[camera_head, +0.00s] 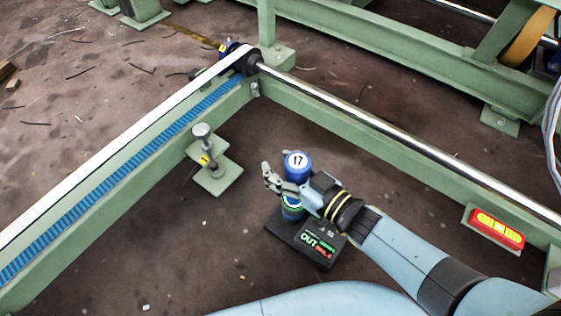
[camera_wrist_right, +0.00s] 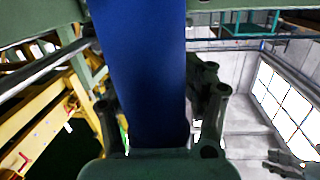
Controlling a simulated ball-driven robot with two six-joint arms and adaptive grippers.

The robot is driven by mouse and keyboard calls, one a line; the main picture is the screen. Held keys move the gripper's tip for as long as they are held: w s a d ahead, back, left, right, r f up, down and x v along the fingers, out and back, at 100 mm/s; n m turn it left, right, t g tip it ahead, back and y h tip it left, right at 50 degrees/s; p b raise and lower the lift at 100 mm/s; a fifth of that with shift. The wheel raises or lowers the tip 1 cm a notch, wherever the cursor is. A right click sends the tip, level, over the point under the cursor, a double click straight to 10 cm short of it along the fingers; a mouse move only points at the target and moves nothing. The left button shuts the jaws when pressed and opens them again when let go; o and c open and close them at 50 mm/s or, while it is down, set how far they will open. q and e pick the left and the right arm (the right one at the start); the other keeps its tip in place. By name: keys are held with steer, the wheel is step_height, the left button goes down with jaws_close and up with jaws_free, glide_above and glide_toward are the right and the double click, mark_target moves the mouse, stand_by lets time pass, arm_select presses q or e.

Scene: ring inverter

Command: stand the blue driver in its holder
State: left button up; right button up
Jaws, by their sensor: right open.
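The blue driver (camera_head: 297,173), with a white cap marked 17, stands about upright at the black holder (camera_head: 318,246) with the "OUT" label. Its lower part, with a pale green band, meets the holder's back end; how deep it sits is hidden. My right gripper (camera_head: 283,186) is open, with its fingers around the driver's middle. In the right wrist view the blue body (camera_wrist_right: 148,70) rises between the two spread fingers (camera_wrist_right: 158,122); whether they touch it is unclear. My left gripper is not seen in the head view.
A green bracket with a metal post (camera_head: 204,143) stands left of the driver. A green frame with a blue-lined white belt (camera_head: 130,125) and a steel rod (camera_head: 400,140) surrounds the area. A red-yellow level (camera_head: 496,228) sits at right.

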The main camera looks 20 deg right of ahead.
steer(key=v, duration=1.2)
steer(key=shift+r, duration=0.1)
